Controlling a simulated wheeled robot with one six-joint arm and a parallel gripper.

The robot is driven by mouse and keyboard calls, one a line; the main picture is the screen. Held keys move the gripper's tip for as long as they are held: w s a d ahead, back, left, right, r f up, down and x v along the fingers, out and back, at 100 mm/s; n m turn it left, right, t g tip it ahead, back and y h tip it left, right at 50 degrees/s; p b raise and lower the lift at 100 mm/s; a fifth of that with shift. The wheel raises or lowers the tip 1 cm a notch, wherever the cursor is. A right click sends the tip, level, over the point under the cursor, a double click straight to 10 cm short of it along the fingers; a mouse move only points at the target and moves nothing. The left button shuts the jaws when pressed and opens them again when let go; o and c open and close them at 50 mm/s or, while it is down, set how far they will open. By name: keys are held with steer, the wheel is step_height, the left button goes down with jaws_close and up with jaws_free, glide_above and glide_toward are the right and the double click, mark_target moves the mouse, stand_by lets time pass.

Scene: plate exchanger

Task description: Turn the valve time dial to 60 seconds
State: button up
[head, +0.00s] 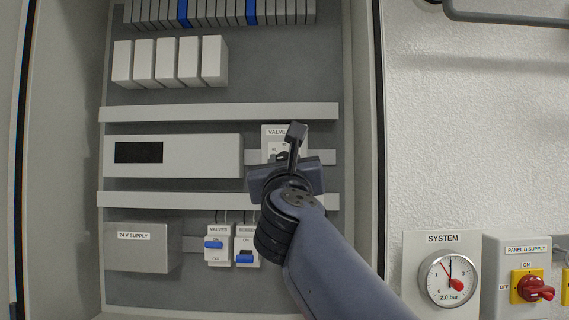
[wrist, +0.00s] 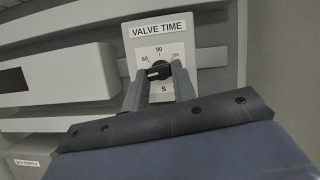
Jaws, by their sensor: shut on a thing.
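The valve time module (wrist: 186,35) is a pale box labelled "VALVE TIME" in the wrist view, tilted in the picture. Its black dial (wrist: 159,68) has a scale with 60 at the left, 90 at the top and what looks like 120 at the right. A white mark on the dial lies toward its left side; its exact reading is hard to tell. My gripper (wrist: 158,75) is shut on the dial, one finger at each side. In the head view the module (head: 271,131) is partly hidden behind my gripper (head: 285,156).
The module sits in an open cabinet beside a white unit with a dark display (head: 139,152). Trunking strips (head: 220,112) run above and below. Breakers with blue switches (head: 214,245) sit below. A pressure gauge (head: 449,278) and red rotary switch (head: 533,288) are outside at right.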

steer(key=shift+f+m, duration=0.1)
steer(key=shift+m, duration=0.2)
steer(key=m+h+b, duration=0.1)
steer(key=m+h, duration=0.1)
steer(key=m, duration=0.2)
steer(key=m+g+h, duration=0.1)
steer(key=m+h, duration=0.1)
steer(key=m, duration=0.2)
steer(key=m+h+b, duration=0.1)
steer(key=m+h, duration=0.1)
steer(key=m, duration=0.3)
steer(key=shift+a+r+g+h+b, duration=0.2)
steer(key=shift+a+g+h+b, duration=0.1)
steer(key=shift+a+g+b, duration=0.1)
steer(key=o, duration=1)
steer(key=b+v, duration=0.4)
steer(key=v, duration=0.6)
steer(key=shift+s+a+f, duration=0.15)
steer(key=shift+s, duration=0.2)
